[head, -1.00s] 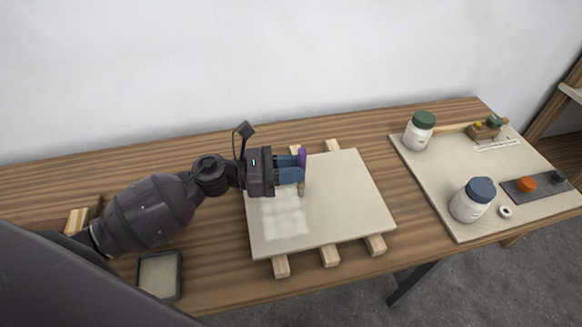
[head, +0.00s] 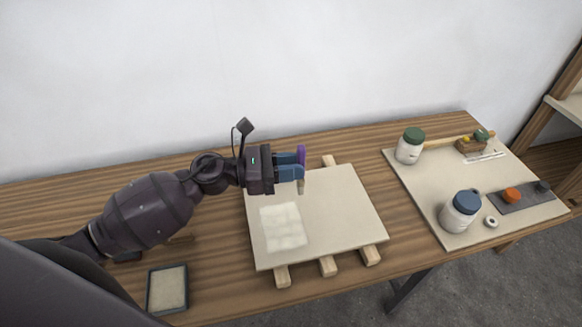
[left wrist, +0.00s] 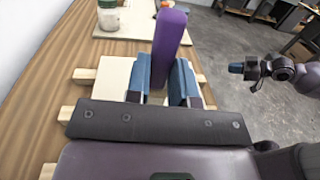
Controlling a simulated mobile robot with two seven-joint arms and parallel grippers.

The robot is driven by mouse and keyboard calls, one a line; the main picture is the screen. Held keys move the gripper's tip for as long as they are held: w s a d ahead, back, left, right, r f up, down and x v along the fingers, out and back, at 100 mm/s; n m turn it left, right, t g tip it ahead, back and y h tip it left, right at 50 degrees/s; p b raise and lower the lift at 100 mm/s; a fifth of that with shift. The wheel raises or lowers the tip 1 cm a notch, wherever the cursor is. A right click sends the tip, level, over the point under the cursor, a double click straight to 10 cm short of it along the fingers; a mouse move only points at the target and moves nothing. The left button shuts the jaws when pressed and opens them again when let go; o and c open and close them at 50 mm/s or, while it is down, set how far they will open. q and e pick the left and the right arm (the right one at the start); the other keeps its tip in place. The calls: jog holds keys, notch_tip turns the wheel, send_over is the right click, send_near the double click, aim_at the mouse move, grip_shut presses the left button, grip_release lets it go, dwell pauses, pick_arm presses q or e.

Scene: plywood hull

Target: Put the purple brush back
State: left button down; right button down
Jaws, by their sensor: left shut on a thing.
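The purple brush (head: 301,154) is held upright in my left gripper (head: 292,166), its purple handle up and its pale tip pointing down. The gripper is shut on it above the far left part of a pale board (head: 340,205). In the left wrist view the purple handle (left wrist: 171,40) rises between the blue fingers (left wrist: 160,82). A whitish patch (head: 284,228) lies on the board's left part. My right gripper is not in the head view; in the left wrist view a dark arm with a blue-tipped end (left wrist: 238,68) shows at the right, too small to read.
The board rests on wooden slats (head: 328,266). A dark-framed shallow tray (head: 151,290) lies at the front left. At the right, a pale panel (head: 432,190) carries a green-lidded jar (head: 410,151), a blue-lidded jar (head: 455,216), a white ring (head: 491,222) and a grey strip (head: 525,199) with an orange piece.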

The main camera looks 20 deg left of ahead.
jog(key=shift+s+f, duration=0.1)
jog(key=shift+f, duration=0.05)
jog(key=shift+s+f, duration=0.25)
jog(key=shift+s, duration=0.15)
